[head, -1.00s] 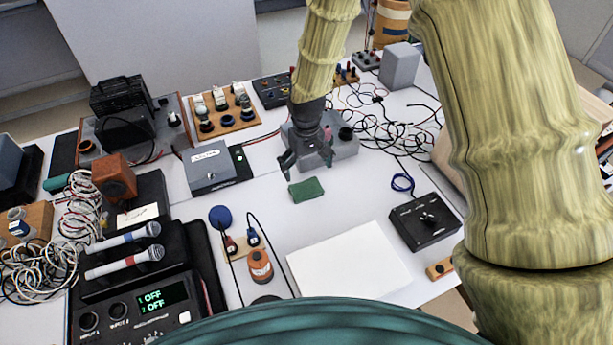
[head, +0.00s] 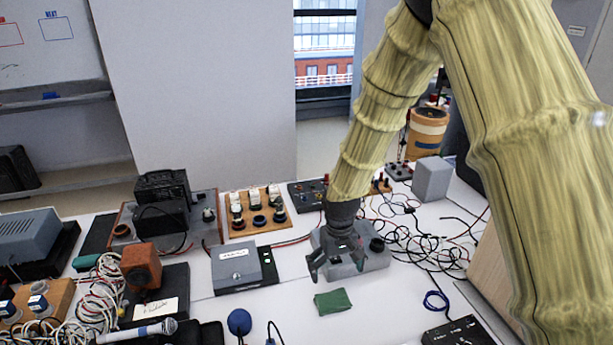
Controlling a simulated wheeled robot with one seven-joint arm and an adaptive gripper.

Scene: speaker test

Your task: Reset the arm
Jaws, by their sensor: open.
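My gripper (head: 337,268) hangs at the end of my arm in the head view, over the white table. Its fingers are apart and nothing shows between them. It appears in front of a grey box with a black knob (head: 372,262), and I cannot tell whether it touches it. My yellowish arm comes down from the top right and hides part of the right side.
A grey box with a label (head: 237,268) stands left of the gripper. Tangled wires (head: 410,240) lie to the right, near a grey block (head: 432,180). A microphone (head: 140,331) and a blue ball-shaped item (head: 239,322) are at the lower left. Bare table (head: 280,305) shows beside the green piece.

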